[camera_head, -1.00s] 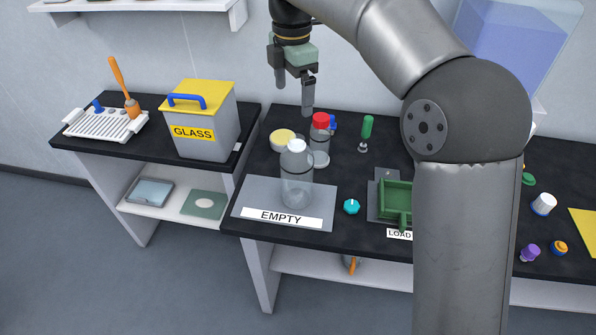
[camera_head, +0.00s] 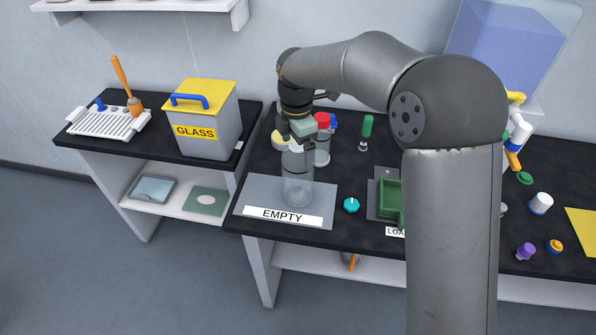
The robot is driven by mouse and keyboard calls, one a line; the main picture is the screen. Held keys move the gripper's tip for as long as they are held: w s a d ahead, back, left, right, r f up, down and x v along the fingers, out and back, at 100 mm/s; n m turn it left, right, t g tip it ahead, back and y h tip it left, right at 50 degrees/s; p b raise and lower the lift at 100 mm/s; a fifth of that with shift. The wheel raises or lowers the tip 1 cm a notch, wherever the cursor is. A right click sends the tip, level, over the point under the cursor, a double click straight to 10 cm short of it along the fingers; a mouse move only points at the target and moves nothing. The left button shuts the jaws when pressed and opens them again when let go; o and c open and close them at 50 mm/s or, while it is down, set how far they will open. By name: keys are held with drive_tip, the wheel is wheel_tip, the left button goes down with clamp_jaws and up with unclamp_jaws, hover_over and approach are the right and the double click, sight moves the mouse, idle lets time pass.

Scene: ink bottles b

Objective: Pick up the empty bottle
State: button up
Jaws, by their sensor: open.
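A clear, see-through bottle (camera_head: 297,180) stands upright on the grey mat (camera_head: 255,194) with the white EMPTY label (camera_head: 283,216). No liquid shows in it. My gripper (camera_head: 299,144) is open at the bottle's top, pointing down. The bottle's white cap is hidden behind the gripper. I cannot tell whether the fingers touch the bottle.
A red-capped clear bottle (camera_head: 322,145) stands close behind, right of my gripper. A cream round item (camera_head: 278,139) lies behind left. A teal knob (camera_head: 351,205) and a green tray (camera_head: 388,200) are to the right. A yellow-lidded GLASS bin (camera_head: 203,136) stands on the left table.

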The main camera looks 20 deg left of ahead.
drive_tip(key=shift+f, duration=0.4)
drive_tip(key=shift+c, duration=0.2)
drive_tip(key=c, duration=1.3)
drive_tip(key=shift+r, duration=0.1)
